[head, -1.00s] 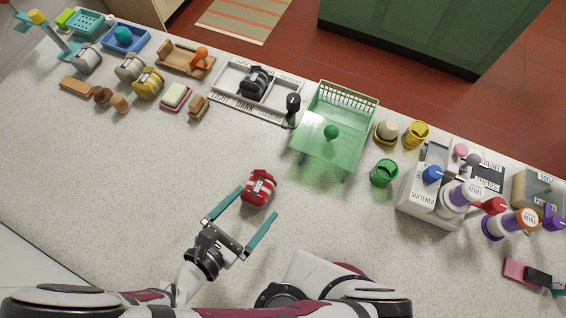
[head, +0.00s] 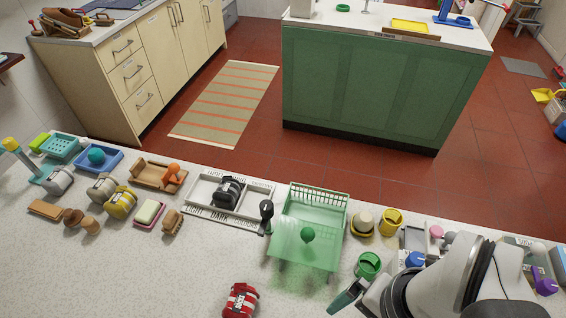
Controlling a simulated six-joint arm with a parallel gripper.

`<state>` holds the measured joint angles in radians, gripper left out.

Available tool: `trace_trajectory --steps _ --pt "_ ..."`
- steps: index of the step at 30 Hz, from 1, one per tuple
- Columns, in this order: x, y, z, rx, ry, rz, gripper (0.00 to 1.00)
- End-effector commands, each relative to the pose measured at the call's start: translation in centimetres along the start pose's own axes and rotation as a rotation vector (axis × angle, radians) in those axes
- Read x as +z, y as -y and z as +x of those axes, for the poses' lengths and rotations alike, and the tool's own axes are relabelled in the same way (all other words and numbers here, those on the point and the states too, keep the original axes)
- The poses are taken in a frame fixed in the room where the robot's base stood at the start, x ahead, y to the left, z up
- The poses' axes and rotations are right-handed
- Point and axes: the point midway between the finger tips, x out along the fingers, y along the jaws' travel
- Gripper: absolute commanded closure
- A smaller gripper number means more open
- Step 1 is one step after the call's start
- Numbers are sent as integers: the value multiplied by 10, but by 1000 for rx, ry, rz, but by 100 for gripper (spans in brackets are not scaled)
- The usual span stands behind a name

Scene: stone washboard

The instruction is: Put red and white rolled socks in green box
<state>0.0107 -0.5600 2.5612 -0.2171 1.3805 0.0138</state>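The red and white rolled socks (head: 240,300) lie on the stone counter at the bottom of the head view, left of and nearer than the green box. The green box (head: 290,252) is translucent, with a slatted back wall and a round green knob (head: 308,234) at its middle.
A tray with a dark rolled bundle (head: 228,190) stands left of the box. A green cup (head: 368,265), a yellow cup (head: 391,222) and bottles stand to its right. Soap and brushes (head: 172,222) line the left. The counter between socks and box is clear.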

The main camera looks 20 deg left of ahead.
Motion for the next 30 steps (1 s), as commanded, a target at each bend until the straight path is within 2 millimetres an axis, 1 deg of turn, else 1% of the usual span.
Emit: trace_trajectory --steps 4,5,7,8,11,12,14,15,18,21,23,27,30 --pt "-1 2 0 4 1 -9 0" --pt "-2 5 0 10 3 -22 0" --pt "-6 21 3 38 8 -75 0" --pt "-7 32 5 54 9 -107 0" --pt "-3 83 20 109 -1 -234 0" --pt "4 104 29 125 -11 -285 0" --pt "21 134 44 142 -26 -355 0" --pt "34 151 53 149 -35 -395 0" --pt "62 177 71 154 -51 -463 0" --pt "74 186 83 155 -58 -487 0" --pt "74 184 96 158 -58 -488 0" --pt "70 178 136 160 -57 -485 0" --pt "67 174 162 159 -57 -485 0"
